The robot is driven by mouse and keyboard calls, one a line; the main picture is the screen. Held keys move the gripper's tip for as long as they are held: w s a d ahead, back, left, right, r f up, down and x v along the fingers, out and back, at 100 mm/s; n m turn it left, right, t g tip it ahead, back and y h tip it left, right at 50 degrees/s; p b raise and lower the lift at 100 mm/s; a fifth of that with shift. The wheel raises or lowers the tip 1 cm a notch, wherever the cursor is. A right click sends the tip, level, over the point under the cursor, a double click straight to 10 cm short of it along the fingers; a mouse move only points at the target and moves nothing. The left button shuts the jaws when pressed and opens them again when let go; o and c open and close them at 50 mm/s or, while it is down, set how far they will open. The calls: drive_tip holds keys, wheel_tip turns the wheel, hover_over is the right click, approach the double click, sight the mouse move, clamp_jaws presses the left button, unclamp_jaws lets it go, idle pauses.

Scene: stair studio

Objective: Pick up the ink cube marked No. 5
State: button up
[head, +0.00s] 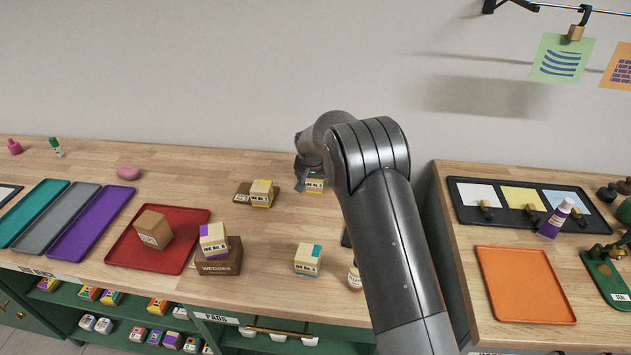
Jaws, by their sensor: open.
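Several ink cubes with printed labels stand on the wooden counter; their numbers are too small to read surely. One ink cube (314,186) is at the back, right by my gripper (303,180), partly hidden by it and my arm. My gripper is open, its fingers at the cube's left side; whether they touch it I cannot tell. A yellow-marked ink cube (261,194) is to the left, by a flat brown piece. A teal-marked ink cube (308,259) stands nearer the front. A purple-marked ink cube (213,239) sits on a brown box marked WEDGES (220,264).
A red tray (188,257) holds a brown box (152,230). Purple (92,222), grey and teal trays lie left. A pink oval (128,172) is behind. A small bottle (354,279) stands by my arm. A separate right counter holds an orange tray (524,284).

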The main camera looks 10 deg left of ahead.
drive_tip(key=shift+c, duration=0.6)
drive_tip(key=c, duration=1)
